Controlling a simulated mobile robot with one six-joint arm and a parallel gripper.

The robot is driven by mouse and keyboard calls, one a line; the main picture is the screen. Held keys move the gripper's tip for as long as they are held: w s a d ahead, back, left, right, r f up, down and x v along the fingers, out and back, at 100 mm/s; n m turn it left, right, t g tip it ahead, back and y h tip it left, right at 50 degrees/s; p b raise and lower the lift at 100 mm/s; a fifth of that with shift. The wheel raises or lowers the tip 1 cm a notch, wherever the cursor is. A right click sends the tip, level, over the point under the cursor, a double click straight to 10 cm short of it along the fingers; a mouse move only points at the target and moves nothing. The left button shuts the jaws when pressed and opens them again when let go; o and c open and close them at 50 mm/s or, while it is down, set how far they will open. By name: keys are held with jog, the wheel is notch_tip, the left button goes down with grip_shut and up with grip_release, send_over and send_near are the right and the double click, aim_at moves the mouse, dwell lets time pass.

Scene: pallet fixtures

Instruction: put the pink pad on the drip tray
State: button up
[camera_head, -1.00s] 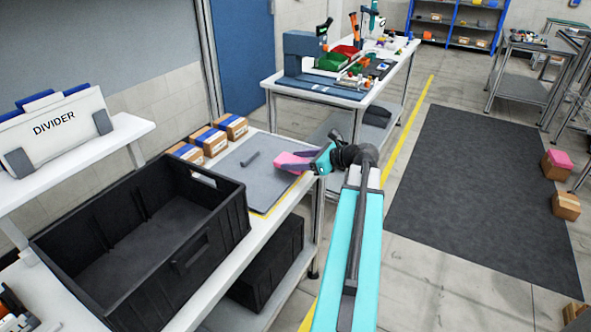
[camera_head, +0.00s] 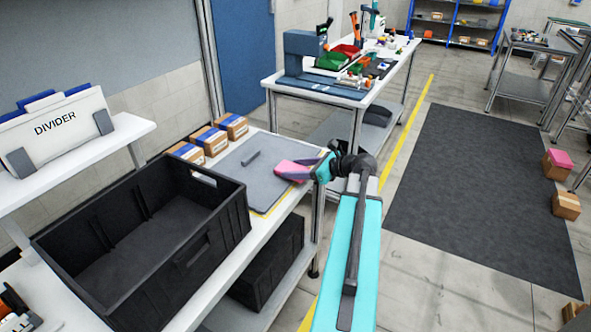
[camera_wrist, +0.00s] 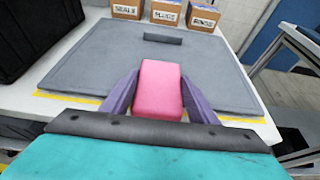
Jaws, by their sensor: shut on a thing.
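The pink pad (camera_head: 291,168) is between the two purple fingers of my gripper (camera_head: 304,169). In the wrist view the pad (camera_wrist: 160,88) points away from me, with a finger at each side of my gripper (camera_wrist: 160,95). The gripper is shut on it. A flat grey tray (camera_head: 238,182), which looks like the drip tray, lies on the white bench and has a small dark bar near its far side.
A large black crate (camera_head: 215,240) stands left of the tray. Several small labelled boxes (camera_head: 210,139) stand behind it. Yellow tape (camera_wrist: 70,97) edges the tray's near side. A second bench (camera_head: 330,92) with tools is farther back. Most of the tray's top is clear.

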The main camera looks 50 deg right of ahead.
jog(key=shift+f, duration=0.1)
jog(key=o, duration=1)
jog(key=shift+s, duration=0.15)
jog(key=b+v, duration=0.1)
jog(key=v, duration=1)
jog(key=shift+s+d+r, duration=0.15)
jog(key=shift+s+r, duration=0.15)
jog(key=shift+r, duration=0.05)
jog(key=shift+o, duration=0.5)
